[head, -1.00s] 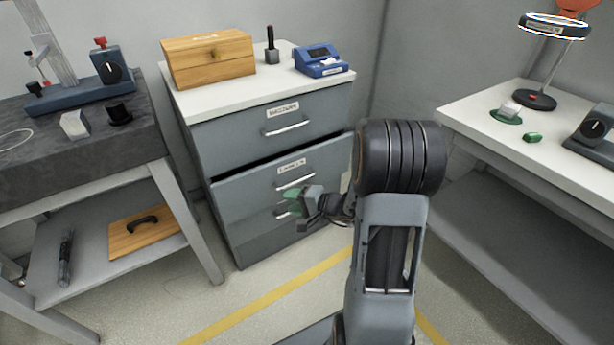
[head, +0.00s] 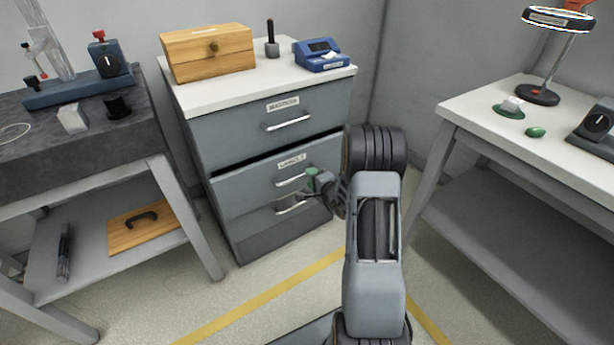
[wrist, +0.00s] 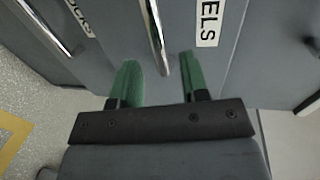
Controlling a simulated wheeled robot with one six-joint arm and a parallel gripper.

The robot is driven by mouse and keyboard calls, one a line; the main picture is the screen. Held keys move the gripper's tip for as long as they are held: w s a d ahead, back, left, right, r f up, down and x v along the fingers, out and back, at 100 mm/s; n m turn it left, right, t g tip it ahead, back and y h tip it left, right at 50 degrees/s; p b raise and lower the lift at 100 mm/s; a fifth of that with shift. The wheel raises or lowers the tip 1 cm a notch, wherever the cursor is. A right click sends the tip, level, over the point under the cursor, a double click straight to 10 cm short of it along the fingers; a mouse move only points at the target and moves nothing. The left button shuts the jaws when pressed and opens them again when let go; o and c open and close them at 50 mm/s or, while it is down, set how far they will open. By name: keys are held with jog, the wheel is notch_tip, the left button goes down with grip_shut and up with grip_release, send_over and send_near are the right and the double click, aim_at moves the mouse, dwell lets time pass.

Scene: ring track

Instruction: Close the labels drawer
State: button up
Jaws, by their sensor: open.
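The grey cabinet's labels drawer (head: 238,192) is the middle one. It stands a little out, with a dark gap above its front. Its bar handle (head: 291,180) sits below a white label (head: 291,160). In the wrist view the handle (wrist: 154,35) runs up the picture beside the label ending in "ELS" (wrist: 208,22). My gripper (wrist: 161,80) is open, its green fingers on either side of the handle's near end. Contact cannot be told. In the head view my gripper (head: 314,179) is at the handle's right end, partly hidden by my arm.
The top drawer (head: 240,128) looks shut. The bottom drawer's handle (head: 291,207) is just below. A wooden box (head: 208,55) and a blue device (head: 320,55) stand on the cabinet. Workbenches flank it left (head: 150,140) and right (head: 470,110). The floor in front is clear.

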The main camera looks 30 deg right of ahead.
jog(key=shift+b+x, duration=0.3)
jog(key=shift+x, duration=1.75)
jog(key=shift+c, duration=0.2)
grip_shut()
